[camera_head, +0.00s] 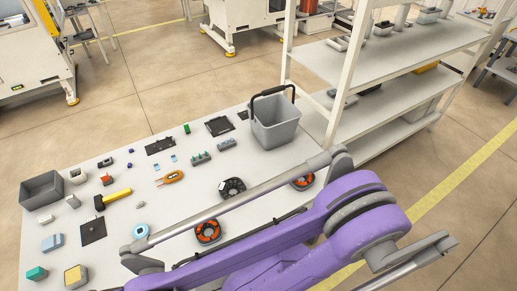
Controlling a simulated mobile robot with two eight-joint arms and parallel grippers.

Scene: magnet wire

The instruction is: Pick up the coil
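An orange and black ring-shaped coil (207,232) lies on the table beside my purple arm, at the lower middle of the head view. A second orange and black coil (303,181) lies farther right, partly hidden by my arm's grey rod. A dark ring-shaped coil (232,187) lies between them, farther back. I cannot tell which one the task means. My purple arm stretches across the lower right, over the table's front part. Neither gripper's fingertips can be made out in this view.
A white shelf rack (400,80) stands behind the bin. The table's middle has bare patches.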

